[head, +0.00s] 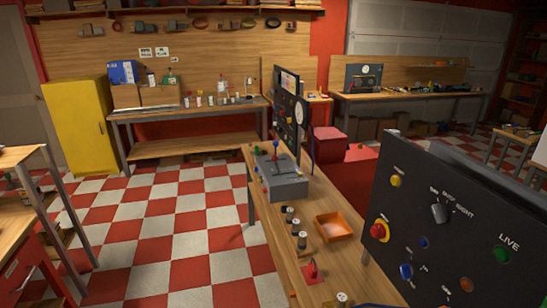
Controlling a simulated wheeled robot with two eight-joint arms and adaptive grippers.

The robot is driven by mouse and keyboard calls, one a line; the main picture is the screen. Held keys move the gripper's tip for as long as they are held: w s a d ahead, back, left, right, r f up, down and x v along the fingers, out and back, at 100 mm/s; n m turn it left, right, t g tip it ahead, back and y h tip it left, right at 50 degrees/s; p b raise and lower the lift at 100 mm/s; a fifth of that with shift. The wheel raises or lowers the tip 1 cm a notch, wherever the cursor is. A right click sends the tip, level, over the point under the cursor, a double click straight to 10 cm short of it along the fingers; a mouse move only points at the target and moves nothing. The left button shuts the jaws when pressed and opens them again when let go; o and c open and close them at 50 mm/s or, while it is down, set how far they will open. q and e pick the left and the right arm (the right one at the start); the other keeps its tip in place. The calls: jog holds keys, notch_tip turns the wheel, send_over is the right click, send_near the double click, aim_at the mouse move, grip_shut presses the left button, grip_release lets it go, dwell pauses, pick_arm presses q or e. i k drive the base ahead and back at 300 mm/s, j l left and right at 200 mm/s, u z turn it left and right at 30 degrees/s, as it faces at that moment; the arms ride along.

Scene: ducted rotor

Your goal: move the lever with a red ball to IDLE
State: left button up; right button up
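A grey control box (284,186) sits on the long wooden bench. A lever (275,152) stands up from its top, with a small ball that looks blue; a red part shows close to it, too small to make out. A small red upright piece (313,268) stands on a red plate nearer on the same bench; I cannot tell whether it is a lever with a ball. No IDLE marking is readable. Neither of my grippers is in view.
An orange tray (334,227) and several dark cylinders (295,225) stand on the bench. A black panel (465,225) with knobs, a selector and LIVE lettering fills the right foreground. Another dark panel (290,110) stands behind the grey box. The checkered floor (170,235) left of the bench is clear.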

aim_at(275, 158)
jog(key=i+j+u, duration=0.1)
jog(key=i+j, duration=0.25)
jog(key=i+j+u, duration=0.1)
jog(key=i+j, duration=0.2)
jog(key=i, duration=0.2)
jog(key=i+j, duration=0.25)
jog(key=i, duration=0.2)
jog(key=i+j+u, duration=0.15)
jog(key=i+j, duration=0.15)
jog(key=i, duration=0.15)
